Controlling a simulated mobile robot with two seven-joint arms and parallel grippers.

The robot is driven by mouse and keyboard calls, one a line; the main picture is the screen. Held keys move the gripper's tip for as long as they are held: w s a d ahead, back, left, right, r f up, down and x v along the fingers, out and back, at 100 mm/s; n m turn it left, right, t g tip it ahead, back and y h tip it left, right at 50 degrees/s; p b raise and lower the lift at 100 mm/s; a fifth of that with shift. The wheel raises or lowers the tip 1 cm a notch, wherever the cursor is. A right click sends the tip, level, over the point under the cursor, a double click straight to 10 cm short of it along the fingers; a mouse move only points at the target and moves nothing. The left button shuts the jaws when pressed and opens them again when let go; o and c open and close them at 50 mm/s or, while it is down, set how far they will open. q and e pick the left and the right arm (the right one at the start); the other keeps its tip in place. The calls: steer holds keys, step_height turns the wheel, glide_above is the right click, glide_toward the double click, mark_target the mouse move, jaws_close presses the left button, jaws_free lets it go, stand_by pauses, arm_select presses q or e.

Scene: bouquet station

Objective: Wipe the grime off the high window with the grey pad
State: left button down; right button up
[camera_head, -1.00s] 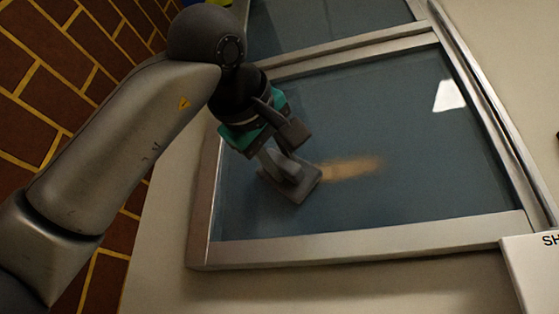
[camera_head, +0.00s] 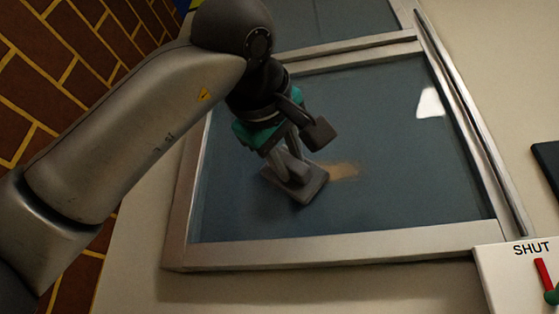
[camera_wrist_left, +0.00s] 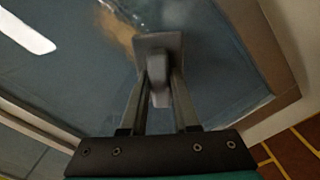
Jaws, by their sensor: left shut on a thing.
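The high window (camera_head: 400,190) is a dark blue pane in a pale metal frame. A tan smear of grime (camera_head: 344,171) lies on the glass just right of the pad, and it also shows in the left wrist view (camera_wrist_left: 118,30). My left gripper (camera_head: 294,165) is shut on the handle of the grey pad (camera_head: 308,188). The wrist view shows the fingers (camera_wrist_left: 158,95) on both sides of the handle and the pad (camera_wrist_left: 158,42) flat against or very near the glass, beside the grime and partly over its edge. My right gripper is out of view.
A white panel marked SHUT (camera_head: 505,275) with a red and green lever stands at lower right. A dark object (camera_head: 546,160) is at the right edge. A brick wall (camera_head: 75,60) is at left. The metal window frame (camera_head: 330,252) borders the pane.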

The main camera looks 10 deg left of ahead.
mark_target(268, 174)
arm_select(q)
steer(key=shift+d, duration=5.55)
steer(key=shift+a, duration=0.15)
steer(key=shift+a, duration=0.6)
steer(key=shift+w+a+b, duration=0.1)
steer(key=shift+a+b, duration=0.55)
steer(key=shift+a, duration=3)
steer(key=shift+w+a, duration=0.1)
steer(key=shift+a, duration=3.1)
